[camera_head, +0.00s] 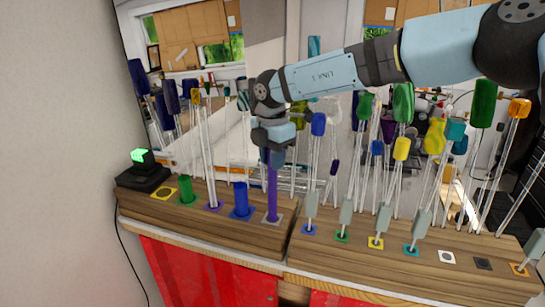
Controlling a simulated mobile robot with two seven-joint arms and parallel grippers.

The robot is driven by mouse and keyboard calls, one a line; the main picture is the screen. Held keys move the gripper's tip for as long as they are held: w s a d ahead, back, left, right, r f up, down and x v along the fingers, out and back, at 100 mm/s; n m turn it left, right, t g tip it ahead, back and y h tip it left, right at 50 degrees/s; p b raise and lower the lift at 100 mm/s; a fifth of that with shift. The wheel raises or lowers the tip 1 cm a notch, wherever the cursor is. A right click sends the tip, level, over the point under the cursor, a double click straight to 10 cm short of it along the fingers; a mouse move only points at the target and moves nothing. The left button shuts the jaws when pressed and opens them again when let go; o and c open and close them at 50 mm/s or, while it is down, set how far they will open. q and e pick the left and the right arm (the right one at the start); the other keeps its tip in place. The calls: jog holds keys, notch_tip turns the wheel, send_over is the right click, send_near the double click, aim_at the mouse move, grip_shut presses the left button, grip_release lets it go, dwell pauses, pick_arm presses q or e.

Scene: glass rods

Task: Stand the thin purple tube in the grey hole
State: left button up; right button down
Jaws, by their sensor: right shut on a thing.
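The thin purple tube (272,192) is upright in the head view. Its lower end meets the grey-marked hole (265,218) at the right end of the left wooden block (225,228). How deep the end sits in the hole cannot be told. My right gripper (272,153) points down and is shut on the upper part of the tube. The gripper covers the tube's top. My left gripper is not in view.
In the left block stand a green tube (186,188), a blue tube (240,200) and a tall pale rod (209,165). The yellow-marked hole (164,194) is empty. The right block (400,252) holds several grey-handled rods close by. A black device with a green light (139,156) stands at the left.

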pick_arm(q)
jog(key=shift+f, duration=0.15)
pick_arm(e)
jog(key=shift+f, duration=0.2)
jog(key=c, duration=1.2)
grip_release()
jog(key=shift+r, duration=0.7)
jog(key=shift+r+p, duration=0.45)
jog(key=shift+r, duration=0.25)
jog(key=shift+r+p, duration=0.45)
jog(key=shift+r, duration=0.85)
notch_tip(320, 180, up, 2)
jog(key=shift+r, duration=0.95)
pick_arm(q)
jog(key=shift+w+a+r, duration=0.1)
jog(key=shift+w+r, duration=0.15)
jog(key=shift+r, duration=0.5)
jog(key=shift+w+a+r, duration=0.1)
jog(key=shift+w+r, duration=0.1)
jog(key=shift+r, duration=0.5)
pick_arm(e)
jog(key=shift+r, duration=0.95)
